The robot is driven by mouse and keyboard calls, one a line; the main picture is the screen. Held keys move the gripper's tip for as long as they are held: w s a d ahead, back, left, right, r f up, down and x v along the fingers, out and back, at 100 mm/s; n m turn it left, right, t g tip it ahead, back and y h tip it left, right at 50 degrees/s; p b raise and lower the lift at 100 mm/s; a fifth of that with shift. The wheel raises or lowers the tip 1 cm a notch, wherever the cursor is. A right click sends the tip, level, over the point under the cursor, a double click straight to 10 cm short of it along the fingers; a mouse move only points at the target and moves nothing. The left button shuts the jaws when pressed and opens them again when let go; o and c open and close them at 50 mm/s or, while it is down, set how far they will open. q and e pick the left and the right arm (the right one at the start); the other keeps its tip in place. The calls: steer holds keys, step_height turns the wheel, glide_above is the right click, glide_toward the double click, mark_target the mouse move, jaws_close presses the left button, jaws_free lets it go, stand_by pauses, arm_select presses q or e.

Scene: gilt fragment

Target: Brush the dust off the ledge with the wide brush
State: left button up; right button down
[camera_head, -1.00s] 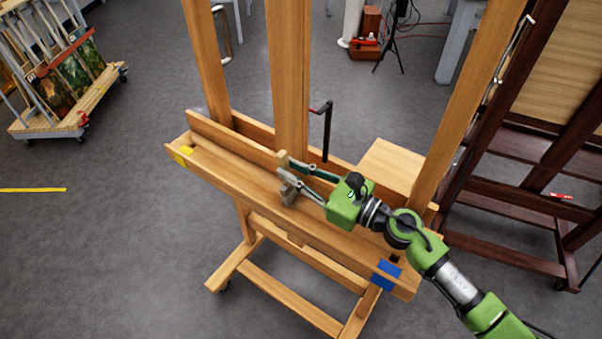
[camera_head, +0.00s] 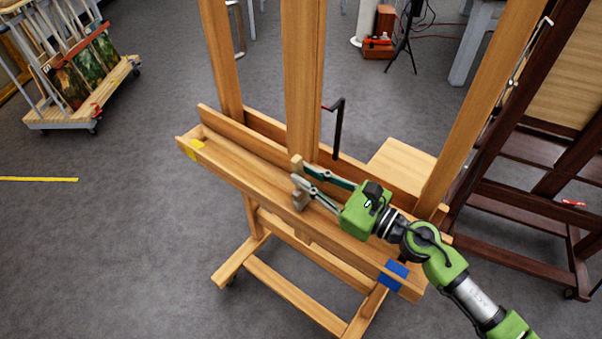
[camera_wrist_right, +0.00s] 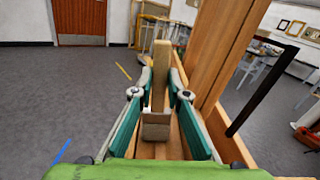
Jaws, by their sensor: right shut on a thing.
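The ledge (camera_head: 250,182) is the long wooden trough of an easel, running from upper left to lower right in the head view. My right gripper (camera_head: 306,188) is over its middle, in front of the central post. It is shut on the wide brush (camera_head: 299,198), which has a pale wooden handle and a greyish lower part. In the right wrist view the brush (camera_wrist_right: 160,75) stands between the two fingers. The brush's lower end is at the trough; I cannot tell whether it touches. I cannot make out dust at this size. My left gripper is out of view.
Yellow tape (camera_head: 195,148) marks the ledge's left end and blue tape (camera_head: 395,274) its right front. The central post (camera_head: 303,80) and a black crank (camera_head: 338,130) stand behind the gripper. A dark easel (camera_head: 510,190) is at right. Open floor lies at left.

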steer(key=shift+s+d, duration=0.35)
steer(key=shift+d, duration=0.15)
step_height(320, 180, up, 9)
steer(key=p, duration=0.7)
steer(key=shift+p, duration=0.4)
step_height(320, 180, down, 8)
steer(key=w+b, duration=0.1)
steer(key=b, duration=0.6)
steer(key=shift+w+d+f, duration=0.15)
steer(key=shift+d, duration=0.3)
steer(key=shift+f+b, duration=0.35)
steer(key=shift+b, duration=0.3)
stand_by(0.6)
